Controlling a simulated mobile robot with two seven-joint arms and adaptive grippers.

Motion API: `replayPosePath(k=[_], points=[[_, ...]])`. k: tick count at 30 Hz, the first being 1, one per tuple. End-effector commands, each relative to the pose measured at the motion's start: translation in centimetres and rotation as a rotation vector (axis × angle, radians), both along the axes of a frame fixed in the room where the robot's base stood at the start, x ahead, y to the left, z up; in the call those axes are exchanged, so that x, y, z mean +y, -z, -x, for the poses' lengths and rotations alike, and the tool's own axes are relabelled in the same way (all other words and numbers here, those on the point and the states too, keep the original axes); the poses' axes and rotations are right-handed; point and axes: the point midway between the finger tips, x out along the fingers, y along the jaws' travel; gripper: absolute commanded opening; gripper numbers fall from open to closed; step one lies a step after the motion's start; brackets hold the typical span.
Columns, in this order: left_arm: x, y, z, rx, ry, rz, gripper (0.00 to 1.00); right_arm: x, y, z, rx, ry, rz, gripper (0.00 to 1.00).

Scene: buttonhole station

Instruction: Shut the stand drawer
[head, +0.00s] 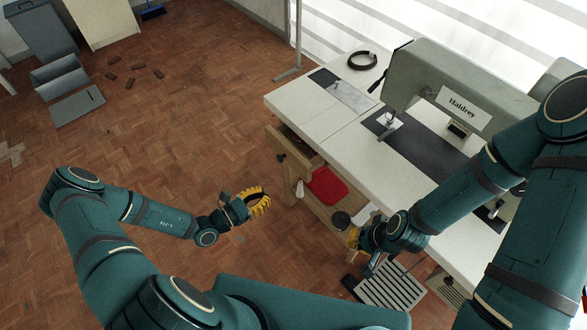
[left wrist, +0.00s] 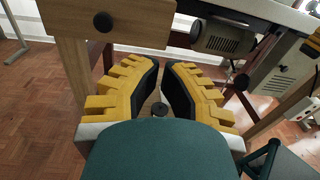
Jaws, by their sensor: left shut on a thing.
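The stand drawer (head: 304,148) is wooden and sticks out from under the left end of the white table, open, with its dark inside showing. Its front with a round dark knob (head: 281,157) faces left. In the left wrist view the wooden front (left wrist: 135,22) fills the upper left, knob included. My left gripper (head: 262,199) is in front of and below the drawer, apart from it.
The white table (head: 330,130) carries a sewing machine (head: 445,85) and a black ring (head: 362,61). A red cloth (head: 328,187) lies on the lower shelf. A grey pedal (head: 391,287) is below.

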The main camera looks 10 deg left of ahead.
Motion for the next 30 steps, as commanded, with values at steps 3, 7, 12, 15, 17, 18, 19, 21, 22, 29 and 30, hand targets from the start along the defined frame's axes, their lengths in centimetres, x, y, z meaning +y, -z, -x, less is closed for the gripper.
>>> replayPosePath(k=[3, 7, 12, 15, 17, 18, 19, 21, 22, 29, 30], points=[[0.9, 0.4, 0.1, -0.032, -0.064, -0.013, 0.0, 0.0, 0.0, 0.0, 0.0, 0.0, 0.0, 0.0], [0.6, 0.5, -0.4, -0.042, -0.077, -0.018, 0.0, 0.0, 0.1, 0.0, 0.0, 0.0, 0.0, 0.0], [-1.0, 0.5, -2.4, -0.041, -0.074, -0.016, 0.0, 0.0, 0.6, -0.1, -0.002, 0.001, 0.0, 0.0], [-2.3, 0.5, -4.0, -0.042, -0.073, -0.016, 0.0, 0.0, 0.9, -0.1, -0.004, 0.001, 0.0, 0.0], [-3.0, 0.6, -4.9, -0.041, -0.072, -0.017, 0.0, 0.0, 1.1, -0.2, -0.005, 0.002, 0.001, 0.0], [-3.5, 0.5, -5.5, -0.042, -0.072, -0.016, 0.0, 0.0, 1.3, -0.2, -0.005, 0.002, 0.001, 0.0], [-3.9, 0.5, -6.0, -0.042, -0.072, -0.016, 0.0, 0.0, 1.4, -0.2, -0.006, 0.001, 0.001, 0.0], [-4.7, 0.6, -7.1, -0.042, -0.072, -0.018, 0.0, -0.1, 1.6, -0.3, -0.007, 0.002, 0.002, 0.0], [-5.0, 0.5, -7.5, -0.041, -0.072, -0.017, 0.0, -0.1, 1.7, -0.3, -0.008, 0.002, 0.002, 0.0], [-6.9, 0.5, -10.0, -0.041, -0.073, -0.017, 0.0, -0.1, 2.5, -0.5, -0.011, 0.003, 0.003, 0.0], [-7.1, 0.5, -10.3, -0.04, -0.074, -0.018, 0.0, -0.1, 2.6, -0.5, -0.012, 0.002, 0.003, 0.0]])
